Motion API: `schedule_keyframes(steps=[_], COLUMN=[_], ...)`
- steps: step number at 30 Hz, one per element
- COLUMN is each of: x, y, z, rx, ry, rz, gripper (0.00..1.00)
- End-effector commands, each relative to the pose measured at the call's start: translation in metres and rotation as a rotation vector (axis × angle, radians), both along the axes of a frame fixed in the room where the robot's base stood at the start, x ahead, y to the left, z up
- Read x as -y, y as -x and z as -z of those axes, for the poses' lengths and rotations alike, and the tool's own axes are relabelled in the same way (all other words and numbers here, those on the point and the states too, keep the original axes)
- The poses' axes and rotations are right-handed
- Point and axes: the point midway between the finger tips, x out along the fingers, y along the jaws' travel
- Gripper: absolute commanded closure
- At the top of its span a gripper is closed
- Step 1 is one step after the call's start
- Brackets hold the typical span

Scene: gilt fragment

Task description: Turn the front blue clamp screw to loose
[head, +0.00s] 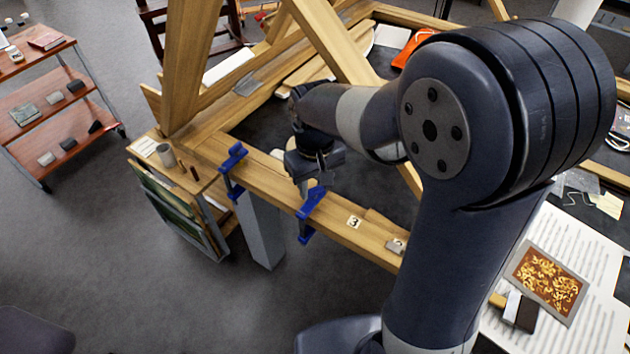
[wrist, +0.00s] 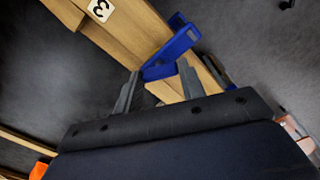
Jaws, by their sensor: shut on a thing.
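Two blue clamps sit on the wooden beam (head: 270,183). The nearer, front clamp (head: 312,202) is right beside my gripper (head: 322,176), and the other clamp (head: 232,158) is farther left along the beam. In the wrist view the front clamp (wrist: 180,43) reaches between the two grey fingertips of my gripper (wrist: 160,69). My gripper is shut on a part of this clamp, at its end nearest the fingers. The screw itself is not clearly distinguishable, and its turn position cannot be told.
A label marked 3 (head: 354,222) is on the beam right of the front clamp. Wooden posts rise behind the beam. A grey upright (head: 262,230) stands below it. A side rack with a cup (head: 166,155) is at left, and open floor lies in front.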

Motion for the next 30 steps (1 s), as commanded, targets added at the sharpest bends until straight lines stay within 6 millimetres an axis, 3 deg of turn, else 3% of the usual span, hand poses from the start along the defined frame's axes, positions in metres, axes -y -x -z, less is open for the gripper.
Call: schedule_keyframes(steps=[30], x=[0.0001], y=[0.0000], z=[-0.0004], rx=[0.000], ry=[0.000], rz=[-0.964], gripper=[0.85])
